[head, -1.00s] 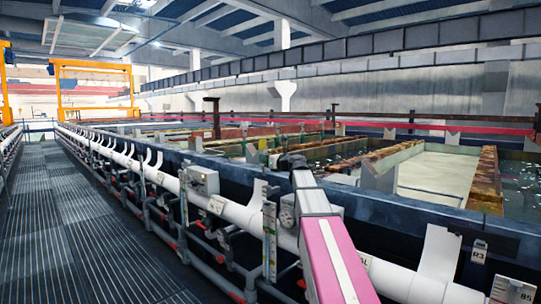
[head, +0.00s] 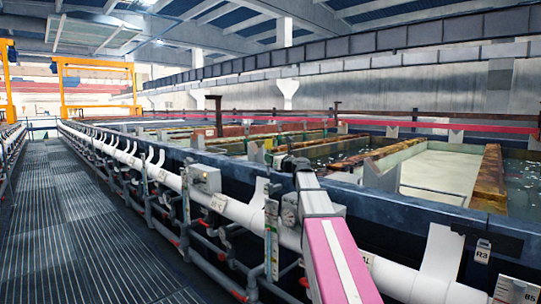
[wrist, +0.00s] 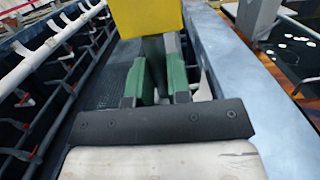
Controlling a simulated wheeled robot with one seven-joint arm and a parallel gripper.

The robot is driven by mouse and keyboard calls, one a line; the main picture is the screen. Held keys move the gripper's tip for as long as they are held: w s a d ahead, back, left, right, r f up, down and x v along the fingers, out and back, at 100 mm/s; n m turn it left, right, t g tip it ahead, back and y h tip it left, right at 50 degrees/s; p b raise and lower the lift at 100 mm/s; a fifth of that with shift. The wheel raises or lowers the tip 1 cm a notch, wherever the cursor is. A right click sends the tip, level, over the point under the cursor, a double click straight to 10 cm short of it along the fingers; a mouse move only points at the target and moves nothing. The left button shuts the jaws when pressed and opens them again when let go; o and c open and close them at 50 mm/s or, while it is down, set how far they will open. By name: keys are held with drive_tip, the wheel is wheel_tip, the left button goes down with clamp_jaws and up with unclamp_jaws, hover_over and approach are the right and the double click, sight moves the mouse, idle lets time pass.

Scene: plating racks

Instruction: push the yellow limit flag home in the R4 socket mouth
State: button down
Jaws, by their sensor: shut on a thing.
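The yellow limit flag (wrist: 147,15) fills the top middle of the wrist view, on a dark stem (wrist: 153,55). The green fingers of my gripper (wrist: 157,82) are shut on this stem. The flag's top is out of that view. In the head view my gripper (head: 276,158) is small, above the tank rim at the end of my pink arm, and the flag is hard to make out there. I cannot pick out the R4 socket mouth in either view.
A tag reading R3 (head: 482,251) hangs on the tank wall at right. The blue tank rim (head: 400,203) runs along the line, with a white pipe (head: 240,210) and gauges below. The grated walkway (head: 70,220) at left is clear. Brown-edged tanks lie beyond the rim.

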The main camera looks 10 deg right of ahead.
sight(269, 172)
drive_tip(key=shift+f, duration=1.55)
drive_tip(key=shift+f, duration=1.6)
drive_tip(key=shift+s+f, duration=0.1)
drive_tip(key=shift+f, duration=0.2)
